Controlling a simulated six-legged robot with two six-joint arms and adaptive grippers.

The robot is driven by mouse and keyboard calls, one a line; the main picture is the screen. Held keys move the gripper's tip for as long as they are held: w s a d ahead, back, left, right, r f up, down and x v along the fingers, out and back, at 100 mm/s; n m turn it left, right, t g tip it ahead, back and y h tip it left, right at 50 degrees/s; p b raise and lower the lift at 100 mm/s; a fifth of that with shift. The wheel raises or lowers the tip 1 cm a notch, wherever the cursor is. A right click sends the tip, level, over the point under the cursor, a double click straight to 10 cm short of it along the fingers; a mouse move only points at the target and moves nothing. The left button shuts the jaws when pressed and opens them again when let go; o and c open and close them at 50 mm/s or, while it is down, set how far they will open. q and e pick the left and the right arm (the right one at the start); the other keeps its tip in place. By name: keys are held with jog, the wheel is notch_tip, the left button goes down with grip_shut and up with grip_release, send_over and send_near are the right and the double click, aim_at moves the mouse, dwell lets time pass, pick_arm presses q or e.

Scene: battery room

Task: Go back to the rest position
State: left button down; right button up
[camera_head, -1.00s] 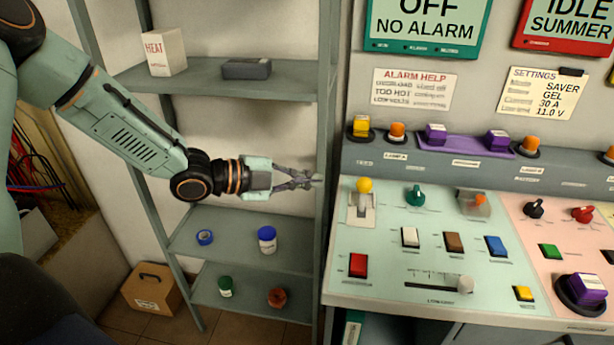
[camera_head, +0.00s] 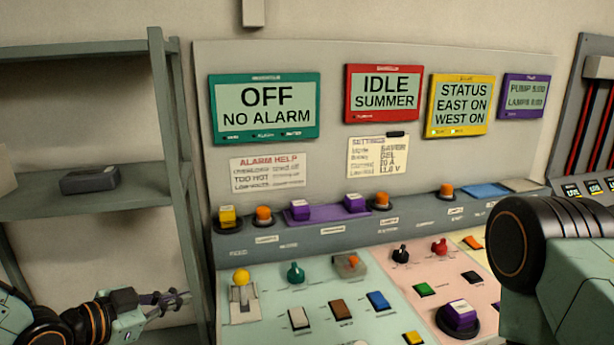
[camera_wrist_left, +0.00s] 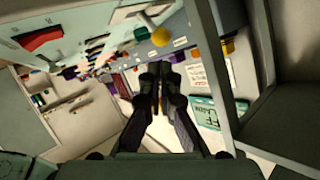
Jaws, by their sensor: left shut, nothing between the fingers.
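My left gripper (camera_head: 172,301) is at the lower left in the head view, in front of the shelf rack's post and left of the control panel (camera_head: 262,322). Its fingers are shut with nothing between them. In the left wrist view the closed fingers (camera_wrist_left: 160,80) point toward the panel area, with a yellow knob beyond them. A part of my other arm fills the right edge of the head view, and its gripper is out of the picture.
A grey shelf rack (camera_head: 178,140) stands at the left with a dark box (camera_head: 90,178) on it. Above the panel hang a green screen (camera_head: 265,107) reading OFF, NO ALARM, a red screen (camera_head: 383,93) reading IDLE SUMMER, and a yellow screen (camera_head: 461,105).

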pick_arm(q)
jog(key=s+d+f+n+g+y+b, duration=0.1)
jog(key=s+f+n+g+y+b, duration=0.15)
jog(key=s+f+n, duration=0.55)
jog(key=s+d+f+n+g+y+b, duration=0.1)
jog(key=s+f+n+g+y, duration=0.15)
jog(key=s+f, duration=0.65)
jog(key=s+f+g+y+b, duration=0.2)
jog(key=s+f+g+b, duration=0.3)
jog(key=s+f, duration=1)
jog(key=s+n+g, duration=0.1)
jog(key=s, duration=0.2)
jog(key=shift+f+g, duration=0.25)
jog(key=shift+g, duration=0.05)
jog(key=shift+d+y, duration=0.1)
jog(key=shift+y, duration=0.2)
jog(key=c, duration=2.1)
grip_release()
